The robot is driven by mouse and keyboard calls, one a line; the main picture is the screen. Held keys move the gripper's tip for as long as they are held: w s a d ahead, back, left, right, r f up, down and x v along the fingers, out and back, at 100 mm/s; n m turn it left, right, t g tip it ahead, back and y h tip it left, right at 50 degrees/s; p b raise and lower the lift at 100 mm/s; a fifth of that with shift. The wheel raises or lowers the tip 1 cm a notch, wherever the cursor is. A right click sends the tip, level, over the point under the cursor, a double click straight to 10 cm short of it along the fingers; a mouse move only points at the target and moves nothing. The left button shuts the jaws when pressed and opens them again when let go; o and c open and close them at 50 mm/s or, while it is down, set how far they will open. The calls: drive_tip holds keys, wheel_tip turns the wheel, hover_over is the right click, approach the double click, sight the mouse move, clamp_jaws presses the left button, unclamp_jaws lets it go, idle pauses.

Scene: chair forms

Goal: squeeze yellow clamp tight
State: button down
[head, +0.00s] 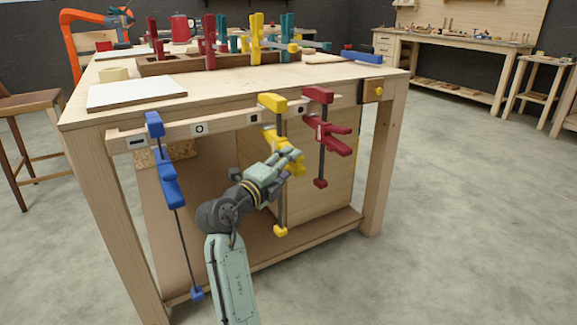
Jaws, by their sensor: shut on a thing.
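The yellow clamp (272,103) hangs upright at the front edge of the wooden workbench in the head view. My gripper (293,160) reaches up from below and is shut on the sliding part of the yellow clamp, below the bench edge. The fingertips are small, and their exact contact is hard to see.
A blue clamp (168,185) hangs to the left and a red clamp (326,133) close on the right. The workbench (215,100) carries a white board (137,92) and a rack of several clamps. A stool (28,106) stands at left.

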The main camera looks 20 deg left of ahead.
drive_tip(key=c, duration=1.3)
unclamp_jaws()
drive_tip(key=shift+r, duration=0.15)
drive_tip(key=o, duration=0.3)
drive_tip(key=shift+r, duration=0.15)
drive_tip(key=shift+o, duration=0.2)
drive_tip(key=shift+r, duration=0.3)
drive_tip(key=shift+w+b, duration=0.1)
drive_tip(key=shift+b, duration=0.4)
drive_tip(key=shift+w+f+b, duration=0.2)
drive_tip(key=shift+w+b, duration=0.2)
drive_tip(key=shift+w, duration=0.05)
